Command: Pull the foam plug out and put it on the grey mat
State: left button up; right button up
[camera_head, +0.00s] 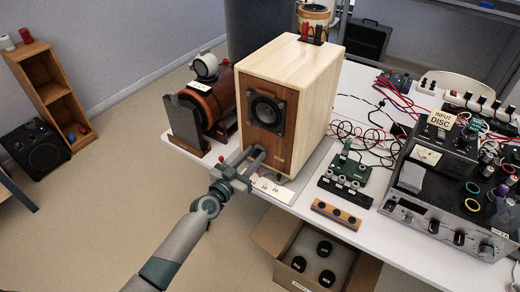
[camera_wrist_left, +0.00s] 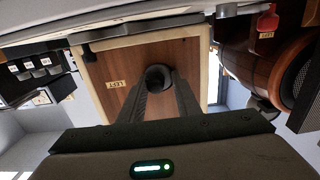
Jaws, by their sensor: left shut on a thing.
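The speaker (camera_head: 300,85), a pale wood box with a brown front, stands on the white bench. My left gripper (camera_head: 255,153) reaches the lower part of its front. In the left wrist view, which is upside down, the two fingers (camera_wrist_left: 160,84) close on a dark round foam plug (camera_wrist_left: 158,72) at the port in the brown front panel (camera_wrist_left: 128,62). I cannot tell how far the plug sits in the port. In the head view the fingers hide it. A light grey strip (camera_head: 314,170) beside the speaker may be the grey mat. My right gripper is not in view.
A red-brown cylindrical device (camera_head: 212,103) stands left of the speaker. A green circuit board (camera_head: 345,178), loose cables and an amplifier (camera_head: 432,165) crowd the bench to the right. A wooden block with holes (camera_head: 336,215) lies near the front edge. A cardboard box (camera_head: 268,238) is below.

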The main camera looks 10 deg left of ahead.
pick_arm(q)
jog(key=shift+s, duration=0.15)
